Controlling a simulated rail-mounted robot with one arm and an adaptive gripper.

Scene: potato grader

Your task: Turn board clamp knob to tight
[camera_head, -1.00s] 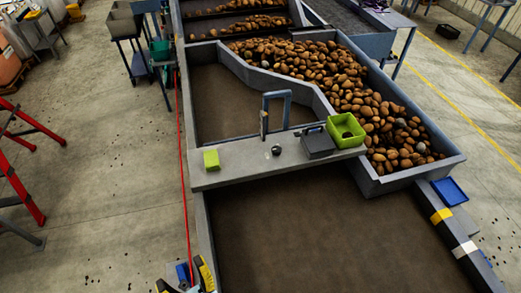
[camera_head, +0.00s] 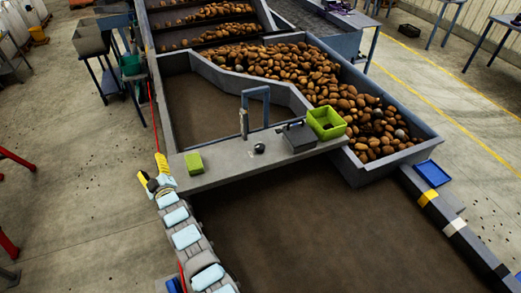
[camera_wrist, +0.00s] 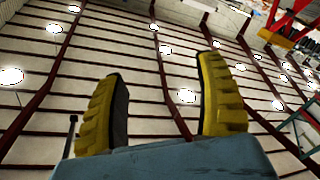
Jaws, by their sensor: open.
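A small black round knob (camera_head: 259,148) sits on the grey board (camera_head: 225,168) that lies across the grader; it looks like the clamp knob. Its turned position is too small to tell. My gripper (camera_head: 152,172) has yellow and black fingers and is just left of the board's left end, well apart from the knob. In the wrist view my gripper (camera_wrist: 162,85) has its two fingers spread with nothing between them. That view faces the ceiling, and the knob is not in it.
On the board are a green block (camera_head: 194,163), a dark grey box with a handle (camera_head: 298,138) and a lime green bin (camera_head: 326,123). A blue-grey upright frame (camera_head: 267,100) stands behind the knob. Potatoes (camera_head: 350,105) fill the back right. The near belt (camera_head: 330,230) is clear.

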